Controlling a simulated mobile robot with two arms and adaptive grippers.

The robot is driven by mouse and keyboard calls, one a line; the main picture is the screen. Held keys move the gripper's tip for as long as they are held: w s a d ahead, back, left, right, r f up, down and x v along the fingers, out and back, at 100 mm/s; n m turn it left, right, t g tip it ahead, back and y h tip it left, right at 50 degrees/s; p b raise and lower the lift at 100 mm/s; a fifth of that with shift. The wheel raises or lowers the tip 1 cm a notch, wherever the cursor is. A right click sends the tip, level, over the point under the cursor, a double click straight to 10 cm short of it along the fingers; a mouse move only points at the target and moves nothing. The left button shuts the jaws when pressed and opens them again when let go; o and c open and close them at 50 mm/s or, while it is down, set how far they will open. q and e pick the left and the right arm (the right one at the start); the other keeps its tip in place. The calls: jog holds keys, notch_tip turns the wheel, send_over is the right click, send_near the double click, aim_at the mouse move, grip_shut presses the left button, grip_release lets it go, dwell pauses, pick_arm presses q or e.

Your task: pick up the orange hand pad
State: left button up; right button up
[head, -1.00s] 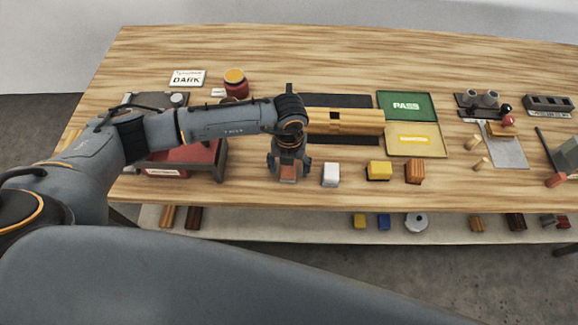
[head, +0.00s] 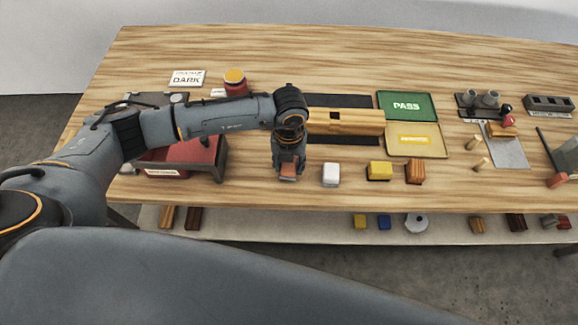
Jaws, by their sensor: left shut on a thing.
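The orange hand pad (head: 288,170) is a small reddish-orange block near the front edge of the table, left of a white pad. My left gripper (head: 288,175) points down over it and is shut on it, with the fingers at its sides. Only part of the pad shows between the fingers. I cannot tell whether it is clear of the tabletop. My right gripper is not in view.
The white pad (head: 330,175), a yellow pad (head: 379,170) and a brown ridged block (head: 414,172) stand to the right. Behind are a wooden piece (head: 350,122) and green PASS tray (head: 405,92). A red tray (head: 185,155) lies left.

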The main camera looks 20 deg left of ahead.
pick_arm(q)
jog(key=s+d+r+b, duration=0.4)
jog(key=s+d+r, duration=0.2)
jog(key=s+r, duration=0.5)
jog(key=shift+s+r+b, duration=0.25)
jog(key=shift+s+b, duration=0.15)
jog(key=shift+s, duration=0.5)
jog(key=shift+a, duration=0.1)
jog(key=o, duration=0.4)
jog(key=c, duration=0.3)
